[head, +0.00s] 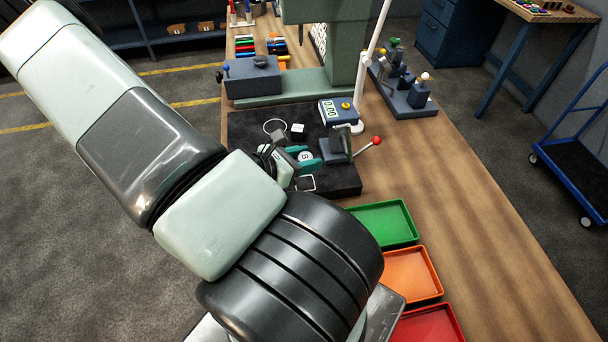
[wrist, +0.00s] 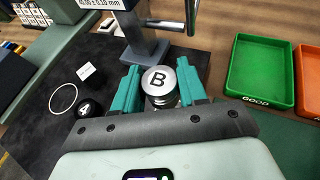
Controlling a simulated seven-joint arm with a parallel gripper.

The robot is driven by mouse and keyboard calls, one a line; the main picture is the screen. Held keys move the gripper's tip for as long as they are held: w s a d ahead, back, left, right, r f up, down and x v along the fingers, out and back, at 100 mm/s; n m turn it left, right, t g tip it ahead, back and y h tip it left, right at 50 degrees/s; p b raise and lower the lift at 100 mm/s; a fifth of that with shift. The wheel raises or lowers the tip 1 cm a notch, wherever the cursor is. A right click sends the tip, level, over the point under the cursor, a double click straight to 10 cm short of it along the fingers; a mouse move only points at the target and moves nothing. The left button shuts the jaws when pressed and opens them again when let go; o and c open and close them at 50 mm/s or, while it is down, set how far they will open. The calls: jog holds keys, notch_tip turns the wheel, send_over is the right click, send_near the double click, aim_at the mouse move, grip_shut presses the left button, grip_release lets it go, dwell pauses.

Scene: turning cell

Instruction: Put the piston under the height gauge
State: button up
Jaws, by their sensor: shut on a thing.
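The piston (wrist: 158,82) is a short silvery cylinder with a black B on its pale top. My gripper (wrist: 158,88) is shut on it, with one teal finger on each side. The piston looks upright; I cannot tell whether its base touches the black plate. In the head view the piston (head: 306,157) shows between the fingers of my gripper (head: 304,158), close to the height gauge (head: 337,143). The gauge has a dark stand, a display reading 0.00 and a lever with a red ball. In the wrist view the gauge (wrist: 147,45) stands just beyond the piston.
A black plate (head: 250,128) bears a white ring (head: 275,126) and a small white label (head: 297,128). A dark round piece (wrist: 85,106) lies left of my gripper. Green (head: 385,222), orange (head: 412,273) and red (head: 428,325) trays line the right.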

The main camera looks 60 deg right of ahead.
aim_at(305, 183)
jog(key=shift+f, duration=2.95)
jog(key=shift+f, duration=0.15)
jog(key=o, duration=1.1)
